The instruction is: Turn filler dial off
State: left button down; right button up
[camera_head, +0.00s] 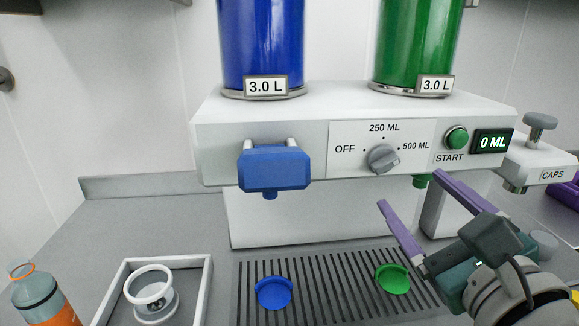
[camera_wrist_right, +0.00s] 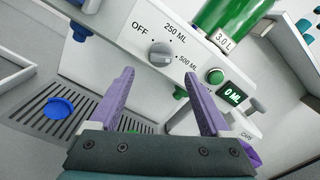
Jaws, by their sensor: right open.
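The filler dial (camera_head: 384,158) is a round grey knob on the white front panel of the filling machine (camera_head: 220,140), with OFF at its left, 250 ML above and 500 ML at its right. Its ridge slants up to the right and seems to face the 500 ML mark. My right gripper (camera_head: 410,189) is open, with purple fingers below and right of the dial, apart from it. In the right wrist view the dial (camera_wrist_right: 161,54) shows ahead, above the gap between the fingers (camera_wrist_right: 158,75), with nothing between them. My left gripper is out of view.
A green START button (camera_head: 456,138) and a 0 ML display (camera_head: 492,141) sit right of the dial. A blue lever block (camera_head: 274,168) juts out at left. Below, a drip grate (camera_head: 330,290) holds a blue cap (camera_head: 273,292) and a green cap (camera_head: 392,279).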

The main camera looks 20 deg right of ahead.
aim_at(387, 163)
jog(key=x, duration=0.8)
jog(key=shift+w+r+p, duration=0.1)
jog(key=shift+p, duration=0.3)
jog(key=shift+w+d, duration=0.1)
jog(key=shift+w, duration=0.2)
jog(key=shift+c, duration=0.3)
grip_shut()
